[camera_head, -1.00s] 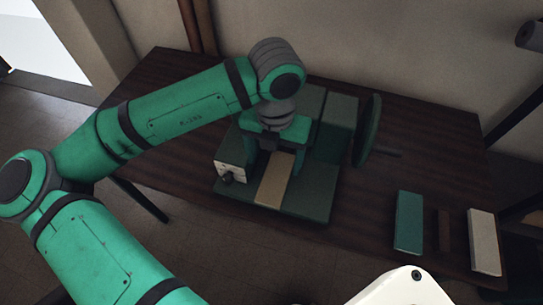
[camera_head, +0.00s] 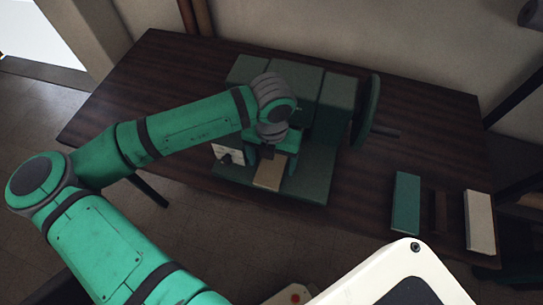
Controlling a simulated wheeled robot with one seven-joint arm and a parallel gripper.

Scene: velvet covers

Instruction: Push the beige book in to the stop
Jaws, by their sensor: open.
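A beige book (camera_head: 270,173) lies flat on the green bed of the machine (camera_head: 312,183), its near end close to the bed's front edge. My gripper (camera_head: 268,153) is above the book's far part and points down. It is open, but its fingertips are small and dark, so I cannot tell whether they touch the book. My gripper and wrist hide the book's far end and the place where it would meet a stop.
A white box with a dark knob (camera_head: 230,156) stands left of the book. Green blocks (camera_head: 333,100) and a dark green wheel (camera_head: 366,110) stand behind and right. A green book (camera_head: 406,203), a brown one (camera_head: 438,212) and a cream one (camera_head: 480,222) lie at right.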

